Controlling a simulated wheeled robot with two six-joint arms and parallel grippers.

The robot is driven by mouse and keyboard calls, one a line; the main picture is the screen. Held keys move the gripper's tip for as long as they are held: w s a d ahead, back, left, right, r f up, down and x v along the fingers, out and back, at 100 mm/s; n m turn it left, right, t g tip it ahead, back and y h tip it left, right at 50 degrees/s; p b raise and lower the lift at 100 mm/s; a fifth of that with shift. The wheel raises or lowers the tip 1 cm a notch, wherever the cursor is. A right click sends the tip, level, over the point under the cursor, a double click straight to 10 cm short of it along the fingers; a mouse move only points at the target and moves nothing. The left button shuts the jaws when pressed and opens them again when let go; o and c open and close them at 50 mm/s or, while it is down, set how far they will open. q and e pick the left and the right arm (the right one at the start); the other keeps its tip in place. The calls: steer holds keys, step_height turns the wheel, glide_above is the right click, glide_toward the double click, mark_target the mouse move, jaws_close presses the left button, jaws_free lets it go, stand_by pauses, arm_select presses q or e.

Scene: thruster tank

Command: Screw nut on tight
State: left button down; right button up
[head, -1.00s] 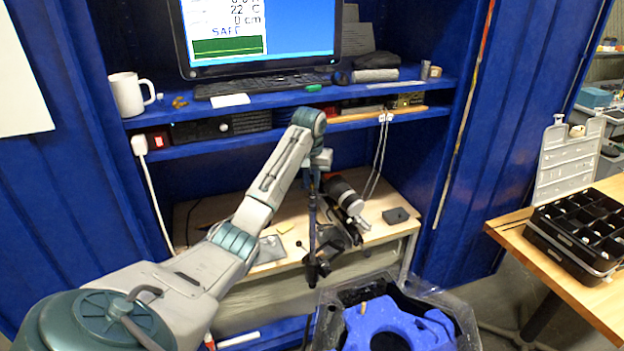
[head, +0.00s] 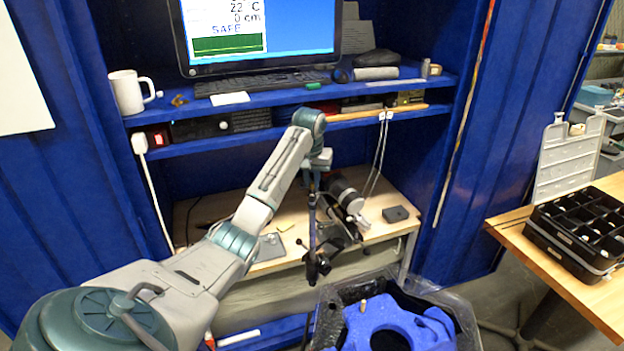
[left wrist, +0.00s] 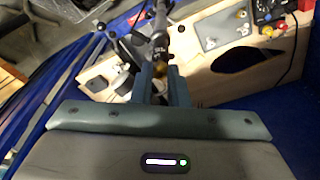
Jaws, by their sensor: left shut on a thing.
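My left gripper (left wrist: 160,84) has its two fingers closed around a small brass-coloured piece, which looks like the nut (left wrist: 159,70). In the left wrist view a dark rod or shaft (left wrist: 158,35) runs on beyond the nut, in line with it. Whether the nut sits on a thread is too small to tell. In the head view my left arm reaches over the workbench, and a dark upright assembly (head: 317,264) stands below its wrist. The fingertips and the nut are hard to make out there among the dark parts. My right gripper is not in view.
The wooden workbench (head: 372,236) stands in a blue cabinet, with a grey plate (head: 270,247) and a small dark box (head: 396,214) on it. A tank with a blue float (head: 400,326) stands in front. A shelf with monitor (head: 262,30) and mug (head: 127,92) lies behind.

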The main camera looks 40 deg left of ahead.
arm_select(q)
steer(key=shift+f, duration=0.15)
steer(key=c, duration=1.3)
jaws_free()
steer(key=shift+c, duration=0.2)
steer(key=shift+r, duration=3)
steer(key=shift+f, duration=0.1)
